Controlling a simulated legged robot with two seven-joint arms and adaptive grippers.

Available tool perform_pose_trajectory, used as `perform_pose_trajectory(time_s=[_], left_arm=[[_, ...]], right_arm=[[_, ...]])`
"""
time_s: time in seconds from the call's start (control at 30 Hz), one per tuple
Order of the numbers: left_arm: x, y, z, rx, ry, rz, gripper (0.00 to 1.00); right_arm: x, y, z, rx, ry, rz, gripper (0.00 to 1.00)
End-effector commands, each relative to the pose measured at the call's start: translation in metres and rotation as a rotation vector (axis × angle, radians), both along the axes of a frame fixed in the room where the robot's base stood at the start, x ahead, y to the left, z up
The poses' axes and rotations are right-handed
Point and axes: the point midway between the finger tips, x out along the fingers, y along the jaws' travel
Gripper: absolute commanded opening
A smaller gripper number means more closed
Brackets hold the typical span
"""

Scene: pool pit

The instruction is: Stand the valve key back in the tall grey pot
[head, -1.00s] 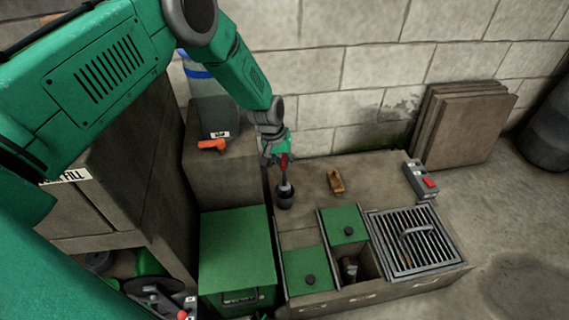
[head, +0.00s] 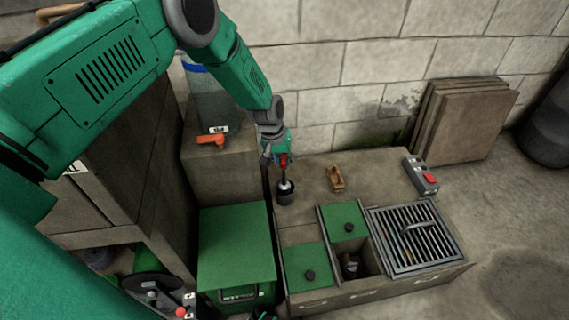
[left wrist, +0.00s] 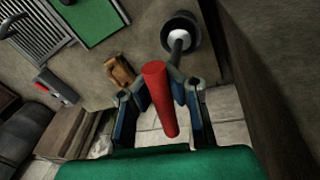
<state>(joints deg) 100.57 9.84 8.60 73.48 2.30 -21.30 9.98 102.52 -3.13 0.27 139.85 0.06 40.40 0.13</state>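The valve key has a red grip (left wrist: 161,98) and a thin grey shaft. In the head view, my left gripper (head: 277,150) is above the dark grey pot (head: 285,197), with the key's red part (head: 284,160) below the fingers. The shaft points down to the pot, and its pale lower end shows at the mouth. The pot also shows in the left wrist view (left wrist: 196,36). I cannot tell how deep the key sits.
A wooden block (head: 335,178) lies right of the pot. Green lids (head: 343,222), an open slot and a metal grate (head: 411,240) are in front. A green box (head: 235,245) stands front left. A control box (head: 422,176) with a red button sits right. A block wall stands behind.

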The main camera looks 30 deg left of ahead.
Motion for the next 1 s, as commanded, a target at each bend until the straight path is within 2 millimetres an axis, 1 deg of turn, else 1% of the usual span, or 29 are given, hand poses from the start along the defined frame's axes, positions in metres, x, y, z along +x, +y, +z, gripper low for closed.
perform_pose_trajectory(time_s=[0.17, 0.6, 1.0], left_arm=[[0.0, 0.0, -0.002, 0.0, -0.001, 0.0, 0.0], [0.001, 0.0, -0.016, -0.001, -0.001, 0.0, 0.0], [0.0, 0.0, -0.027, 0.0, 0.0, 0.0, 0.0]], right_arm=[[0.0, 0.0, -0.002, 0.0, 0.0, 0.0, 0.4], [0.0, 0.0, -0.011, 0.0, 0.0, 0.0, 0.4], [0.0, 0.0, -0.014, 0.0, 0.0, 0.0, 0.4]])
